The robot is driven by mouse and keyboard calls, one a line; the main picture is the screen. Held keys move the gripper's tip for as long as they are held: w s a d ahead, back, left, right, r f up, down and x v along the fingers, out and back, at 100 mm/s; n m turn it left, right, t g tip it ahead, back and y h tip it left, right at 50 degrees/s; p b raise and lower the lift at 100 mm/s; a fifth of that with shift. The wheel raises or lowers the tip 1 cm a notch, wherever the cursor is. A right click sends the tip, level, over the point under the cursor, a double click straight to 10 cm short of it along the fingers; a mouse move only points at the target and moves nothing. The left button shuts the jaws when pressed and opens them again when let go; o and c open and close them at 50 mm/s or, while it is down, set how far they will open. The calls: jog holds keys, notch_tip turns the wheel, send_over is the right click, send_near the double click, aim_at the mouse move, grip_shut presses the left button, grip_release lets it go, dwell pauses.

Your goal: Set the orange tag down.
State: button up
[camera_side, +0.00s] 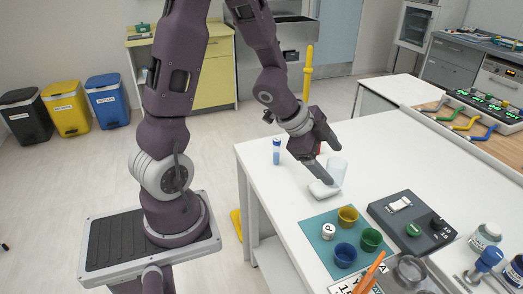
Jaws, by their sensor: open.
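My gripper (326,156) is open above the left part of the white table (372,138), with its fingers pointing down to the right. A small red-orange patch (319,148) shows beside the fingers, partly hidden; I cannot tell whether it is the orange tag. No clear orange tag is seen elsewhere. A long orange stick-like item (370,271) lies at the front near the printed cards. A white block (323,190) lies just below the fingertips, and a translucent cup (338,169) stands close to their right.
A blue-and-white vial (276,152) stands left of the gripper. A teal mat (316,236) holds yellow, green and blue cups and a white piece. A dark grey tray (385,217) is to its right, with bottles (487,236) beyond. The table's middle and back are clear.

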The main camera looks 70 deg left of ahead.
jog(key=s+a+r+n+y, duration=0.2)
jog(key=s+r+n+y, duration=0.4)
jog(key=r, duration=0.5)
jog(key=s+d+r+n+g+h, duration=0.1)
jog(key=s+d+n+h, duration=0.1)
jog(key=s+d, duration=0.2)
jog(key=s+d+r+n+h, duration=0.1)
jog(key=s+d, duration=0.4)
jog(key=s, duration=0.6)
jog(key=shift+s+r+n+g+h, duration=0.2)
jog(key=shift+r+n+g+h, duration=0.15)
jog(key=shift+h, duration=0.45)
